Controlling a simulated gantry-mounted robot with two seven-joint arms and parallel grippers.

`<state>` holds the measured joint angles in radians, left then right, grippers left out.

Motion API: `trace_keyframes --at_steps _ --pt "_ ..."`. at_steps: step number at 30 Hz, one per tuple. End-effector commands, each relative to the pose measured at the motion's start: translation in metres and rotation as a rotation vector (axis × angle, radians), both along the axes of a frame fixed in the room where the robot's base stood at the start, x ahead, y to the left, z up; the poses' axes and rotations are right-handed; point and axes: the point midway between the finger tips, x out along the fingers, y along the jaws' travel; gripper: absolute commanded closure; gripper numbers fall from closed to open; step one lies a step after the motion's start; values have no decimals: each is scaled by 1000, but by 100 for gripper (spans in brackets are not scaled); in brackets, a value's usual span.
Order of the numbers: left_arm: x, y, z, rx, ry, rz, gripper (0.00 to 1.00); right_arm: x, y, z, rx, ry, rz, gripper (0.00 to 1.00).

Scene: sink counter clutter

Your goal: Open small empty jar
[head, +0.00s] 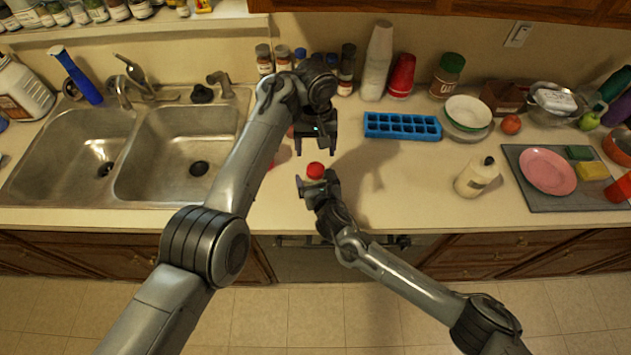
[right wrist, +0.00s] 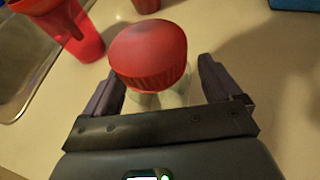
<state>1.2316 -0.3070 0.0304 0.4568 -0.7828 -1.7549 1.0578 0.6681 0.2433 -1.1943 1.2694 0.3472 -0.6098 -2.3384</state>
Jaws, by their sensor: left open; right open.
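In the right wrist view the red ribbed lid (right wrist: 148,55) sits on a clear glass body (right wrist: 172,97), which looks empty. My right gripper (head: 316,180) is open, with its fingers (right wrist: 158,85) on either side of the jar; I cannot tell whether they touch it. My left gripper (head: 316,152) is open and points down, above and just behind the lid in the head view. Most of the jar body is hidden in the head view.
A red funnel-shaped thing (right wrist: 75,28) stands close by, mostly hidden by my left arm in the head view. The double sink (head: 150,140) is at left. A blue ice tray (head: 402,126) and a white bottle (head: 477,177) stand to the right, with bare counter between.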

Motion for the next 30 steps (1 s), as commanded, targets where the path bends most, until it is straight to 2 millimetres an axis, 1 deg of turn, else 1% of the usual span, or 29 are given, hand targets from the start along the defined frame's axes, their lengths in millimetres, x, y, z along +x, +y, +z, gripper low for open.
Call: trace_keyframes --at_steps 6,15,20,30 --pt "0 0 0 0 0 0 26 8 2 -4 1 1 0 9" --pt "0 0 0 0 0 0 26 8 2 -4 1 1 1 9" --pt "0 0 0 0 0 0 26 8 2 -4 1 1 0 33" --pt "0 0 0 0 0 0 26 8 2 -4 1 1 0 85"
